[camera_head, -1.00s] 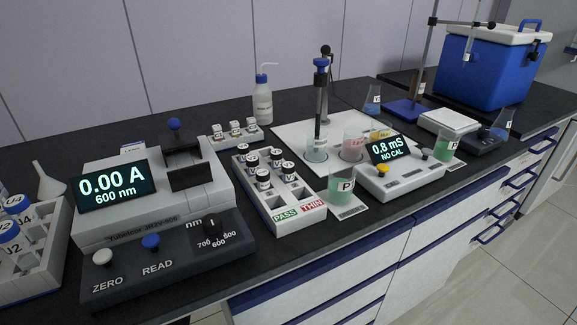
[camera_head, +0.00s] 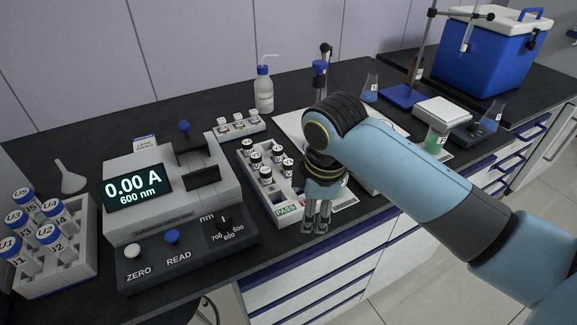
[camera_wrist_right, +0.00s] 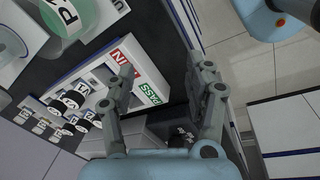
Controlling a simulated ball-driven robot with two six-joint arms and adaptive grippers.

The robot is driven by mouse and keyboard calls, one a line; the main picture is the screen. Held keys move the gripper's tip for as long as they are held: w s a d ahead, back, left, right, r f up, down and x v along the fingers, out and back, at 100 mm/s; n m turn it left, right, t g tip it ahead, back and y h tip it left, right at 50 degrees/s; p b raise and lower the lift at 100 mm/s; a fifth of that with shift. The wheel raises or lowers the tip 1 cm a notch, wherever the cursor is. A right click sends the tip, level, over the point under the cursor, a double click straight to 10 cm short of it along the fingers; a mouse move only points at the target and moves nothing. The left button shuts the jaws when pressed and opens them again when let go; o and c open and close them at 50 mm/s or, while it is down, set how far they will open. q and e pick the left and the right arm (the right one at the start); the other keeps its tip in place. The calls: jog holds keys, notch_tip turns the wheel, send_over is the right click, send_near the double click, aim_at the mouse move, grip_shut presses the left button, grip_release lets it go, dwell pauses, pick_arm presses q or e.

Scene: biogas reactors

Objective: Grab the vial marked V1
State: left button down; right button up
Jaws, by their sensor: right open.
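Several small vials with dark caps (camera_head: 266,172) stand in a white rack (camera_head: 284,208) with PASS and THIN labels in the head view. The vials (camera_wrist_right: 73,99) and the rack (camera_wrist_right: 139,62) also show in the wrist view, left of the fingers. My right gripper (camera_head: 317,228) hangs fingers down by the rack's front end, near the bench edge. My left gripper is out of view.
A photometer (camera_head: 170,205) stands left of the rack, and a rack of U tubes (camera_head: 75,268) at far left. A small rack of white-labelled vials (camera_head: 238,127) and a wash bottle (camera_head: 263,90) stand behind. My right arm hides much of the meter and beakers.

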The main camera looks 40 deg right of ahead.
jog(key=w+d+r+n+g+p, duration=0.15)
jog(key=w+d+r+n, duration=0.35)
jog(key=w+r+n, duration=0.7)
jog(key=m, duration=0.1)
send_over(288, 162)
jog(key=shift+y, duration=0.4)
jog(key=f, duration=0.6)
jog(key=shift+s+d+f, duration=0.15)
jog(key=shift+d+f, duration=0.05)
notch_tip(288, 162, down, 6)
jog(key=shift+a, duration=0.15)
grip_shut()
